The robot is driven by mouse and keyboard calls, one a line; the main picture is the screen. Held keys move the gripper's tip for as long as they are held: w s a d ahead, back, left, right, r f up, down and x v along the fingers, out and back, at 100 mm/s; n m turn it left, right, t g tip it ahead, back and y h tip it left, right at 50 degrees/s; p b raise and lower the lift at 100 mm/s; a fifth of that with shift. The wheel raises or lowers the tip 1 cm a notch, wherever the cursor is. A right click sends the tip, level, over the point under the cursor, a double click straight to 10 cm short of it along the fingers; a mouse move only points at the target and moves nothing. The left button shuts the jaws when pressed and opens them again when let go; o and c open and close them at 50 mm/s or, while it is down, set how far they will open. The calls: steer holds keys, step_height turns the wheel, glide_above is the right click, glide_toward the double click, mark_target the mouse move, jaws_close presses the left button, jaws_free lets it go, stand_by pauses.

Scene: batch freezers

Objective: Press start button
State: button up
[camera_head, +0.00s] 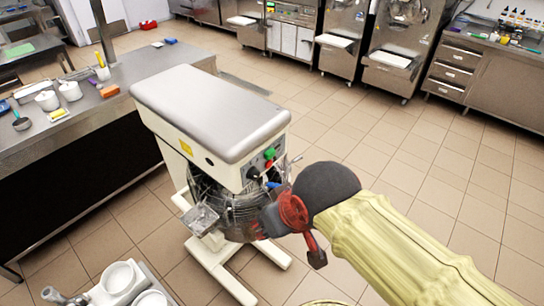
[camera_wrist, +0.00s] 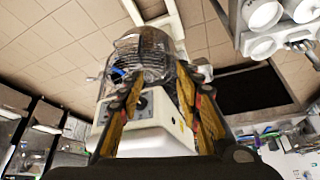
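A white floor-standing mixer (camera_head: 205,110) with a wire bowl guard (camera_head: 235,205) stands left of centre in the head view. Its front panel carries a green button (camera_head: 269,153), a red button (camera_head: 268,164) just below it, and a dark knob (camera_head: 252,173). My gripper (camera_head: 268,214) is in front of the guard, lower than the buttons. In the wrist view the mixer (camera_wrist: 155,138) appears upside down. My gripper (camera_wrist: 158,75) is open and empty there, its two fingers apart with part of the panel and guard visible between them. The buttons are not clear in that view.
A dark-sided counter (camera_head: 80,125) with white pots and small items stands left of the mixer. White containers (camera_head: 120,280) are at the lower left. Steel machines (camera_head: 395,45) and drawer cabinets (camera_head: 460,75) line the back. The tiled floor (camera_head: 390,140) to the right is clear.

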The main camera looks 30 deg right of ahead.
steer(key=shift+c, duration=1)
